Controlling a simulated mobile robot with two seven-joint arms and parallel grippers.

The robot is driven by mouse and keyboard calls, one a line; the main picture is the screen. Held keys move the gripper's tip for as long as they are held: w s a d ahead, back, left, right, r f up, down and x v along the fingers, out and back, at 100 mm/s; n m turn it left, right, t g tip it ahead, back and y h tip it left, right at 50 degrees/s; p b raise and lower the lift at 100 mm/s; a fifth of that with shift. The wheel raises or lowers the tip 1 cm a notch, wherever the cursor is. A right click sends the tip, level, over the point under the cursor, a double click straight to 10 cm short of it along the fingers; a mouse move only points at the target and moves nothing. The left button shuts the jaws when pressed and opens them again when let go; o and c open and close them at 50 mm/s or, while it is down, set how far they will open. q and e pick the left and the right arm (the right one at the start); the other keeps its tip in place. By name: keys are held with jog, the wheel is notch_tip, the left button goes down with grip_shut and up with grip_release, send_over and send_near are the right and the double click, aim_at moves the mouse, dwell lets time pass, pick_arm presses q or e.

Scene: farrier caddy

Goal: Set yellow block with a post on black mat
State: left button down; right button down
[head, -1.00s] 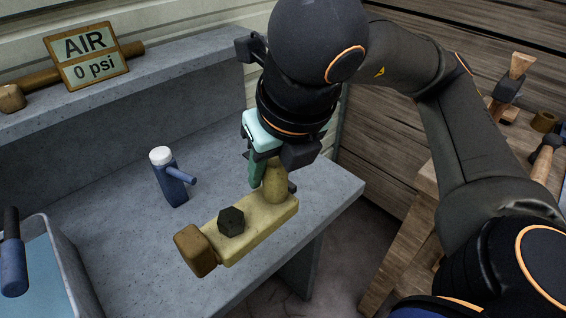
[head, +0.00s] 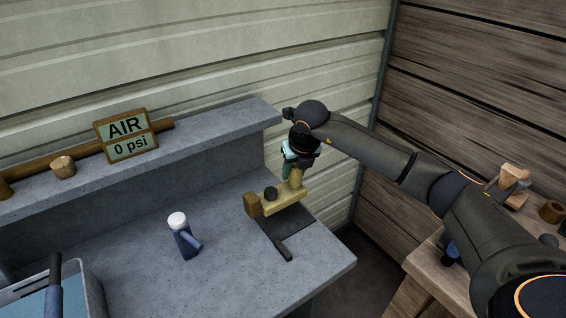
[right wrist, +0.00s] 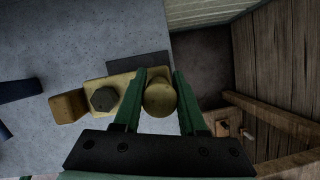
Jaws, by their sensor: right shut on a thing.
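The yellow block (head: 284,203) has a rounded post (head: 296,178) at one end, a dark hex knob on top and a brown wooden piece at the other end. My right gripper (head: 290,172) is shut on the post. In the right wrist view the fingers (right wrist: 158,98) stand on both sides of the post. The black mat (head: 288,233) lies on the grey bench, with a narrow dark strip toward the front. The block is over the mat's back part and hides some of it; I cannot tell whether they touch. My left gripper is out of view.
A blue bottle (head: 184,240) with a white cap stands left of the mat. A grey bin (head: 92,290) is at the front left. The raised ledge (head: 215,133) holds an AIR sign (head: 127,136) and wooden handles. A wooden bench (head: 425,270) is at the right.

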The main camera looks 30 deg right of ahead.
aim_at(294, 190)
jog(key=shift+d+f, duration=0.1)
jog(key=shift+d, duration=0.1)
jog(key=shift+f, duration=0.1)
notch_tip(294, 190, down, 4)
jog(key=b, duration=0.3)
jog(key=shift+f+b, duration=0.2)
jog(key=shift+b, duration=0.15)
jog(key=shift+f+b, duration=0.3)
jog(key=shift+f, duration=0.45)
jog(key=shift+f+b, duration=0.45)
jog(key=shift+b, duration=0.15)
